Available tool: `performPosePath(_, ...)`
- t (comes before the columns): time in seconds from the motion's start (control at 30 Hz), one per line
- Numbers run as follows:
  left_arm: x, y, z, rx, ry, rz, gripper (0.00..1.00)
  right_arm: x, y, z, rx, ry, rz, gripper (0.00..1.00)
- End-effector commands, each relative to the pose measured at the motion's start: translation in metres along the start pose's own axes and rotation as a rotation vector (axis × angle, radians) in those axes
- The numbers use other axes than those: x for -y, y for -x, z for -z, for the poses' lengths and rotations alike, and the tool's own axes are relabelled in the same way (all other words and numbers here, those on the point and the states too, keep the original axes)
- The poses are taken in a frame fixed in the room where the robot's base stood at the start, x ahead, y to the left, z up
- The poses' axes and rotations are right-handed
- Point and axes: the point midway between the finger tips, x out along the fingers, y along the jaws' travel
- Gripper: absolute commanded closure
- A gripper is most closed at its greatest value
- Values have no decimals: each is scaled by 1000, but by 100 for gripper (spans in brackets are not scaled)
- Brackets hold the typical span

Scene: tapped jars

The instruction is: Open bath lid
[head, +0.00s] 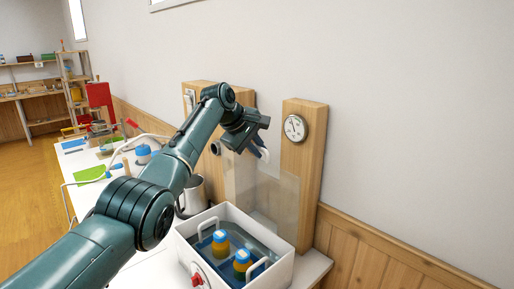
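The white bath (284,270) stands on the white bench at the lower middle. Two jars with blue tops and yellow bodies, a left jar (220,244) and a right jar (242,264), stand inside it. A clear lid (280,200) stands roughly upright at the back of the bath, so the bath's top is uncovered. My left gripper (260,150) is above the bath at the lid's upper edge. Its fingers are small and partly hidden by its own body, so I cannot tell whether they hold the lid. My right gripper is out of view.
A wooden post with a round dial (295,128) stands behind the bath to the right. A metal jug (192,195) is left of the bath, partly behind my arm. Green mats, another blue-topped jar (143,152) and red items lie farther along the bench.

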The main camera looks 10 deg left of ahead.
Motion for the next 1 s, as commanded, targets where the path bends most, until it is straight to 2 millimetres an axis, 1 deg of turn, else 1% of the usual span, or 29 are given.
performPosePath(0.03,6,-6,-1,7,4,15,89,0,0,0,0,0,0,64)
performPosePath(0.17,6,-5,-1,7,3,15,89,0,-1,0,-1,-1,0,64)
performPosePath(0.27,6,-1,-1,8,2,13,89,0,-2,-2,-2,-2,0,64)
performPosePath(0.37,5,11,-1,6,1,9,89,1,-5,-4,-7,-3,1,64)
performPosePath(0.43,4,23,-1,3,-1,4,89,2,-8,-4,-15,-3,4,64)
performPosePath(0.6,0,69,0,-3,-2,-7,89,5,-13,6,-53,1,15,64)
performPosePath(0.7,1,91,0,-3,-1,-6,89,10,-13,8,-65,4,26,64)
performPosePath(0.83,1,114,-1,-2,-1,-4,89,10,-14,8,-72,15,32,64)
performPosePath(0.9,1,122,-1,-2,-1,-4,89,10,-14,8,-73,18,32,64)
performPosePath(1.0,1,130,-1,0,0,-2,89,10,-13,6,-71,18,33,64)
